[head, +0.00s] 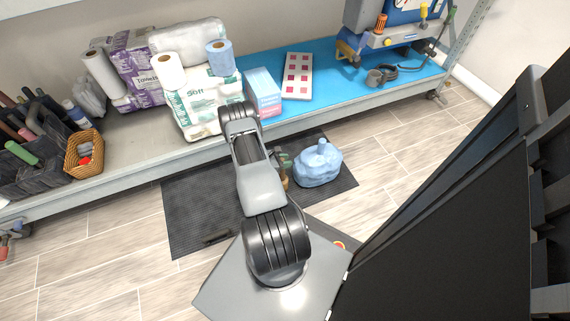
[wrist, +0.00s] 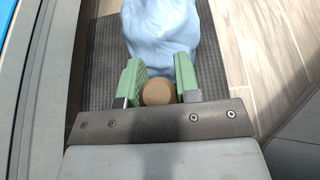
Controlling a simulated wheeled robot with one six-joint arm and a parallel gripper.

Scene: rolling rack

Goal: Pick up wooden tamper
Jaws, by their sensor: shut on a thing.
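The wooden tamper (wrist: 157,93) shows in the wrist view as a round tan end between the two green fingers of my gripper (wrist: 158,78). My gripper is shut on it, and the fingers hide its sides. In the head view my gripper (head: 281,169) is mostly hidden behind my arm, over the dark mat. A bit of brown shows there beside the light blue bag. The rest of the tamper is hidden, and I cannot tell whether it touches the mat.
A lumpy light blue bag (head: 318,164) sits on the dark mat (head: 205,205), right by my gripper; it fills the top of the wrist view (wrist: 160,28). The rack shelf (head: 135,160) behind holds paper rolls, boxes and a wicker basket (head: 84,154). Wooden floor is clear at left.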

